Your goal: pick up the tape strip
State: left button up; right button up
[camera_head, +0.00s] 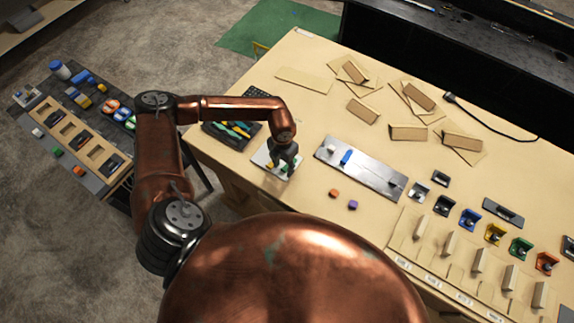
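My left arm comes in from the left, and its gripper (284,163) points down over a small pale plate (262,155) on the wooden table. Small green and yellow pieces (270,166) show on the plate beside and beneath the fingers. One may be the tape strip, but they are too small and too covered to tell. The fingers are dark and close to the plate. Whether they are open or shut on something is not clear. My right gripper is out of view.
A dark tray (232,130) with coloured tools lies left of the plate. A metal plate (362,168) with a blue piece lies to the right. An orange block (333,193) and a purple block (353,205) sit in front. Cardboard pieces (405,133) lie farther back.

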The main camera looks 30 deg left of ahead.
aim_at(283, 169)
pick_arm(q)
jog(key=shift+c, duration=0.5)
jog(key=c, duration=0.7)
jog(key=shift+r, duration=0.5)
notch_tip(283, 169, up, 2)
jog(key=shift+s+r+b, duration=0.1)
jog(key=shift+r+b, duration=0.05)
jog(key=shift+b, duration=0.35)
jog(key=shift+s+d+r+b, duration=0.45)
jog(key=shift+s+d+r, duration=0.3)
jog(key=shift+s+r, duration=1.5)
jog(key=shift+s+d+r+b, duration=0.5)
jog(key=shift+s+d+r, duration=0.2)
jog(key=shift+s+r, duration=1.55)
jog(key=shift+s+d+r+b, duration=0.45)
jog(key=shift+s+d+r, duration=0.3)
jog(key=shift+s+r, duration=1.45)
jog(key=shift+w, duration=0.15)
